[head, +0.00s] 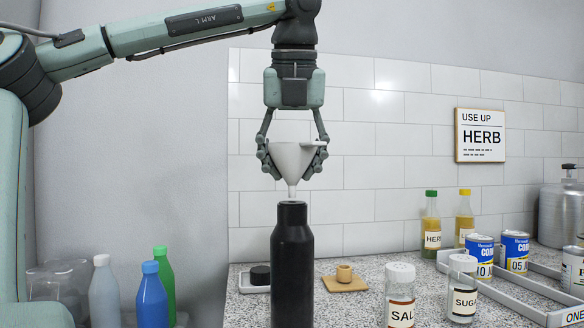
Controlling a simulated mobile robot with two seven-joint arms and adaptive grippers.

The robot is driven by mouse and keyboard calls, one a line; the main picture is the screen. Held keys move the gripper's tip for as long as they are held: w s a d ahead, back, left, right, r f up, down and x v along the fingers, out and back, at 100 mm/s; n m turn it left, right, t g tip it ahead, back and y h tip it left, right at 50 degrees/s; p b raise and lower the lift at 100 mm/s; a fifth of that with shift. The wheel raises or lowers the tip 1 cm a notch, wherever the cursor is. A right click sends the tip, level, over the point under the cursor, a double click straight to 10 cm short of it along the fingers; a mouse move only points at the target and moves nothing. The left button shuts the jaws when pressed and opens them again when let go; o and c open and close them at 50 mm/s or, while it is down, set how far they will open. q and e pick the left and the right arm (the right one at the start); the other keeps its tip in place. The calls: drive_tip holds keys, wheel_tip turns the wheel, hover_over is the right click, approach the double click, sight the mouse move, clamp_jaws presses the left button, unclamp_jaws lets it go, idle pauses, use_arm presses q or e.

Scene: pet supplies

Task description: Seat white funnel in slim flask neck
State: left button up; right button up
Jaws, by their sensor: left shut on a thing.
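The white funnel (291,160) is held upright, spout down, between the fingers of my left gripper (291,168). My left gripper points straight down and is shut on the funnel's cone. The slim flask (292,262) is black and stands upright below it. The funnel's spout tip is just above the flask's neck opening (291,204), roughly in line with it. Whether the tip has entered the opening cannot be told from this view. My right gripper is not in view.
A salt jar (400,295) and a sugar jar (462,289) stand right of the flask. Bottles (152,290) stand at left; cans (480,256) sit in a rack at right.

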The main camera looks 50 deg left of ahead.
sight(292, 186)
use_arm(q)
drive_tip(key=shift+f+b, duration=1.4)
drive_tip(key=shift+f, duration=0.5)
drive_tip(key=o, duration=1.3)
drive_tip(key=v, duration=1.2)
